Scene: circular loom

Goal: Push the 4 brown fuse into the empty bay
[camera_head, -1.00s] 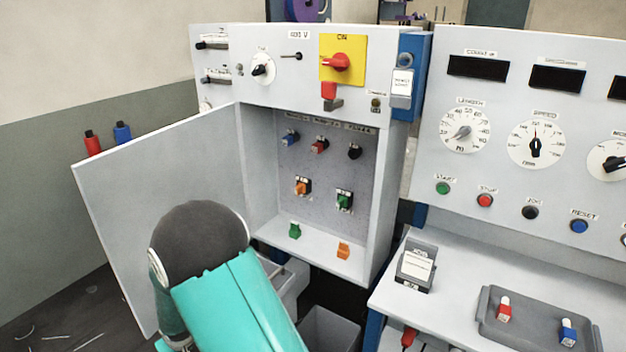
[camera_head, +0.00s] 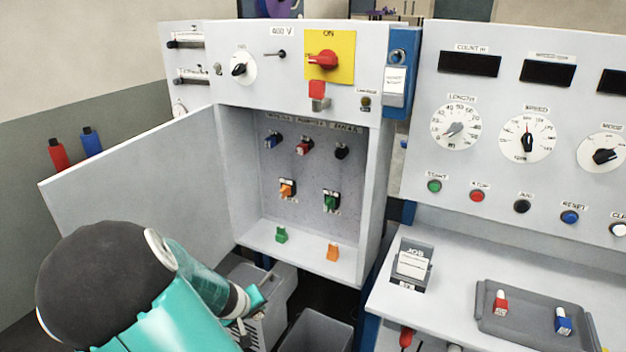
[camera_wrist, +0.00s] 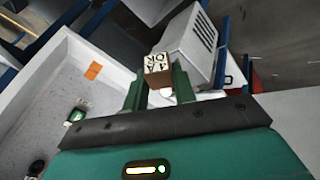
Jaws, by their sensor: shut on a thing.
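The brown fuse (camera_wrist: 157,66) shows in the wrist view with a pale label that seems to read "4A OK". My gripper (camera_wrist: 158,84) is shut on it, one green finger on each side. In the head view my gripper (camera_head: 256,299) is low, in front of the open cabinet (camera_head: 228,170), below its floor; the fuse cannot be made out there. Inside the cabinet, a dark bay (camera_head: 341,152) at the upper right shows no coloured fuse. Blue (camera_head: 273,140), red (camera_head: 305,147), orange (camera_head: 287,189) and green (camera_head: 331,202) fuses sit in the other bays.
The open door (camera_head: 130,190) stands to the left. Grey bins (camera_head: 316,332) are below. A desk with a tray (camera_head: 535,325) is at the right.

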